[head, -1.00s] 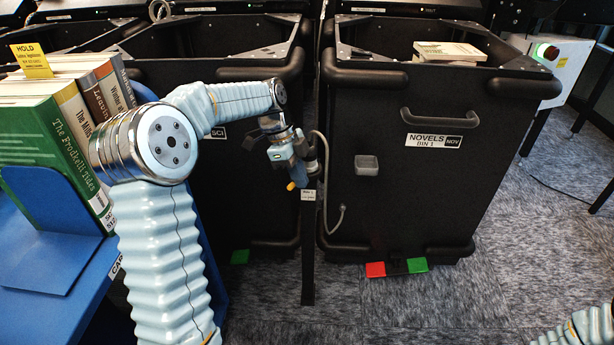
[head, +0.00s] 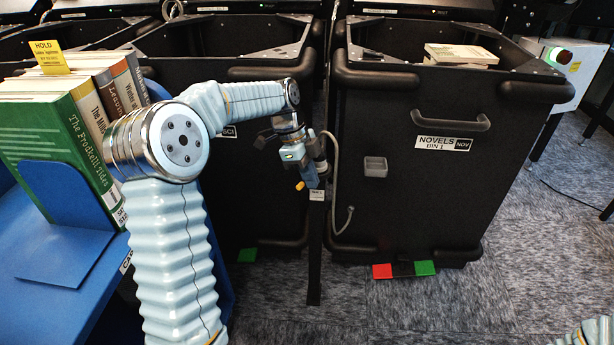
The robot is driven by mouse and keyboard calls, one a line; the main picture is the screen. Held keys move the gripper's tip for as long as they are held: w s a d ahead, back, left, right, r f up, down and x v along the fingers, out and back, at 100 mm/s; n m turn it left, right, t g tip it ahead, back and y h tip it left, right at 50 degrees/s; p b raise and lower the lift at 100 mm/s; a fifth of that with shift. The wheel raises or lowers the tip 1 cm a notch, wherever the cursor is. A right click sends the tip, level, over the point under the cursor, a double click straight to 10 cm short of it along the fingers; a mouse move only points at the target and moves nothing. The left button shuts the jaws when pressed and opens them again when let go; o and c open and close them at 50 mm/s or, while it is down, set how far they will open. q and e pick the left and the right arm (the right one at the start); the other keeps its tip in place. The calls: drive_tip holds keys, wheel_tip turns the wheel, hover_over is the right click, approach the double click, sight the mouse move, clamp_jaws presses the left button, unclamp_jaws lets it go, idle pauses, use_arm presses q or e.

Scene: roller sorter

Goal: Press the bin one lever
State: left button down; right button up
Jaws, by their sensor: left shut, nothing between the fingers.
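Bin one (head: 430,185) is a black cart labelled NOVELS BIN 1, at the right of centre. A slim black post (head: 314,245) stands at its left front corner with a small white tag (head: 317,195) near its top. A lever with an orange-yellow tip (head: 300,186) shows at the post's head. My left gripper (head: 303,165) is at the post's head, just above the lever tip, and is shut and empty. Its fingers are small and partly hidden against the device, so I cannot tell whether they touch the lever. My right gripper is out of view.
The SCI bin (head: 205,75) stands to the left, partly behind my left arm. Books (head: 60,140) stand on a blue cart (head: 85,310) at left. Red (head: 382,271) and green (head: 425,268) pedals are at bin one's foot. Books (head: 460,54) lie in bin one. The front floor is clear.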

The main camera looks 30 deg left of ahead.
use_arm(q)
wheel_tip(320, 180, up, 10)
drive_tip(key=shift+a+p, duration=0.2)
drive_tip(key=shift+p, duration=0.25)
idle(0.4)
